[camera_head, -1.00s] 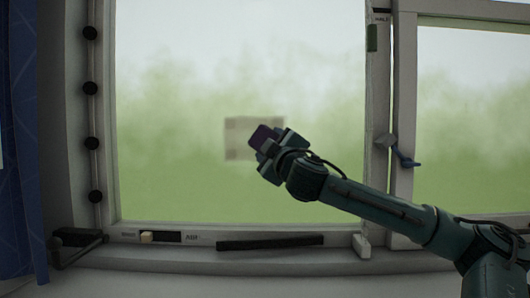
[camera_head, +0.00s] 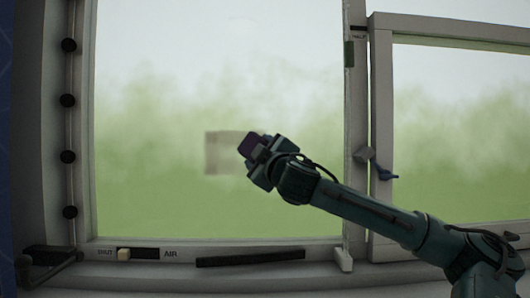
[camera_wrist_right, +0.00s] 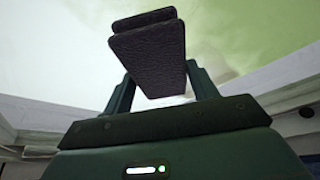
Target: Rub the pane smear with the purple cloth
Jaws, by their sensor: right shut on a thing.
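The pane smear (camera_head: 220,152) is a faint brownish-grey rectangle on the large left pane (camera_head: 160,90). Its right part is hidden behind my right gripper. My right gripper (camera_head: 256,149) is shut on the purple cloth (camera_head: 248,144), a dark folded pad, in front of the smear's right side. In the right wrist view the cloth (camera_wrist_right: 150,55) sits between the two fingers, with the pale and green glass beyond it. I cannot tell whether the cloth touches the glass. My left gripper is not in view.
A slider (camera_head: 124,254) marked SHUT and AIR and a dark bar (camera_head: 250,258) are on the bottom frame. A cord with dark knobs (camera_head: 68,101) runs up the left side. A blue curtain (camera_head: 6,130) hangs at the far left.

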